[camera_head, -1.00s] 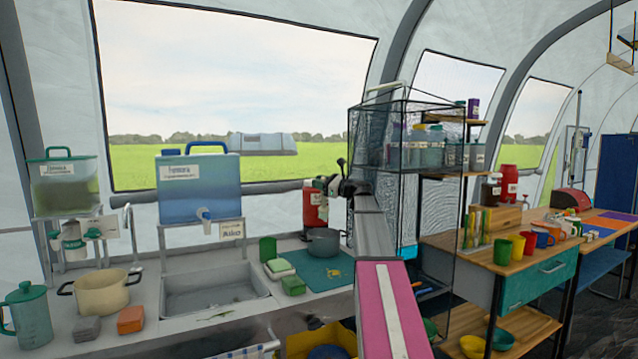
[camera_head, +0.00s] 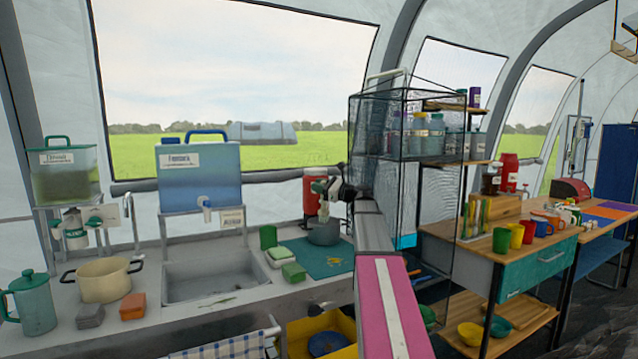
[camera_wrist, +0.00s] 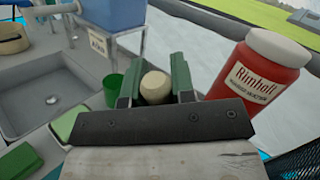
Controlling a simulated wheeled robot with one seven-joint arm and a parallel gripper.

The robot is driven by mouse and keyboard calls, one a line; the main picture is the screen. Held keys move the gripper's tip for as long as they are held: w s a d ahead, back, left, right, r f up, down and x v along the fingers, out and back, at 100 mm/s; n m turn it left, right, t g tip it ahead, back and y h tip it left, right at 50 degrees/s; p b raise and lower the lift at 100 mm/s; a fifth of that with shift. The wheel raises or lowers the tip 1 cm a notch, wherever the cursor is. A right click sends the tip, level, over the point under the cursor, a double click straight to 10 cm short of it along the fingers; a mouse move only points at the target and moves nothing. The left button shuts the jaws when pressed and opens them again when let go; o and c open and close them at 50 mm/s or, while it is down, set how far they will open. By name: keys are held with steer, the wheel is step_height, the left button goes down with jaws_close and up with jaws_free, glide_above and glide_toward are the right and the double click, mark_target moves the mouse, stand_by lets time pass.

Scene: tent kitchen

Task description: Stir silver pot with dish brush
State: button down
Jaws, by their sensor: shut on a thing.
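The silver pot (camera_head: 323,232) stands on the teal mat on the counter, right of the sink. My gripper (camera_head: 321,188) is just above it, pointing down. In the wrist view my gripper (camera_wrist: 154,80) has its green fingers shut on a round cream end, which I take for the dish brush (camera_wrist: 155,89). In the head view a pale bit of the brush (camera_head: 323,210) shows between gripper and pot rim. The brush head is hidden, and I cannot tell whether it is inside the pot. The pot is hidden in the wrist view.
A red jar (camera_wrist: 262,75) stands close to the right of my gripper. A green cup (camera_head: 268,237) and sponges (camera_head: 293,271) lie left of the pot. A black mesh cage (camera_head: 400,160) stands right of my arm. The sink (camera_head: 215,290) is empty.

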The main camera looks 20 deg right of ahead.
mark_target(319, 212)
steer(key=shift+w+d+f, duration=0.2)
steer(key=shift+w+f, duration=0.35)
steer(key=shift+f, duration=0.75)
steer(key=shift+w+d+f, duration=0.15)
steer(key=shift+w+f, duration=0.35)
steer(key=shift+f, duration=0.8)
steer(key=shift+w+d+f, duration=0.2)
steer(key=shift+w+f, duration=0.35)
steer(key=shift+f, duration=0.75)
steer(key=shift+a, duration=0.15)
